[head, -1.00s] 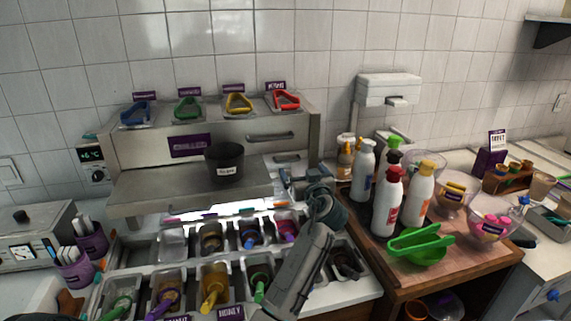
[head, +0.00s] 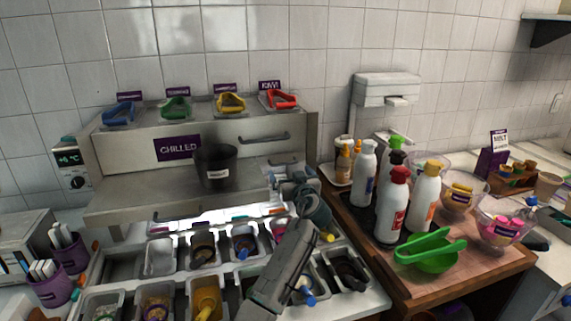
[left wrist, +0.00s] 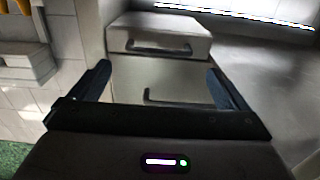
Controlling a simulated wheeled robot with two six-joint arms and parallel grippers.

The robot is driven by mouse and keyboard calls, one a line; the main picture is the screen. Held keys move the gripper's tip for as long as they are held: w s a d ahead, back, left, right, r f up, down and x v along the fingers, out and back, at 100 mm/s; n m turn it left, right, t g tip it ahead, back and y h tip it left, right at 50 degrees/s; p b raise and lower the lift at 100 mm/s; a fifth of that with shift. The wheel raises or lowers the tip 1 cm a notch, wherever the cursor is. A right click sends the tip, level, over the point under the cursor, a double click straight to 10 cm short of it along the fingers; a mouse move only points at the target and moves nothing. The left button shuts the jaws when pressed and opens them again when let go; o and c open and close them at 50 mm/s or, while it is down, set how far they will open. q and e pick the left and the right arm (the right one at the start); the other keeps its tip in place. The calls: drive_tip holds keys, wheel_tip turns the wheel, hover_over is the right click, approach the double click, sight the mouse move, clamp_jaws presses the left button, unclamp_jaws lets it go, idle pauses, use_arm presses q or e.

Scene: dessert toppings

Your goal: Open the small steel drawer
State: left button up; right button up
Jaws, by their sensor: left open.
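The steel unit with the purple CHILLED label (head: 178,148) stands against the wall in the head view. A steel front with a bar handle (head: 265,138) is at its upper right. In the left wrist view, an upper steel drawer front (left wrist: 160,28) and a lower one (left wrist: 130,80) each have a dark bar handle. I cannot tell which is the small drawer. My left gripper (left wrist: 158,82) is open and empty, its fingers on either side of the lower front. In the head view my left gripper (head: 288,172) is at the unit's right end, partly hidden. My right gripper is not in view.
A black tub (head: 216,168) stands on the unit's shelf. Topping pans (head: 204,250) fill the counter in front.

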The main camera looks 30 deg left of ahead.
sight(285, 164)
use_arm(q)
drive_tip(key=p+x, duration=0.1)
drive_tip(key=x, duration=0.3)
drive_tip(key=shift+w+a, duration=0.25)
drive_tip(key=shift+w+a+f, duration=0.1)
drive_tip(key=shift+w+a, duration=0.3)
drive_tip(key=shift+a, duration=0.05)
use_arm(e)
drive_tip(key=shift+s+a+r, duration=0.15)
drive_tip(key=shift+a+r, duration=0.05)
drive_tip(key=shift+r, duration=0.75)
use_arm(q)
drive_tip(key=shift+c, duration=0.5)
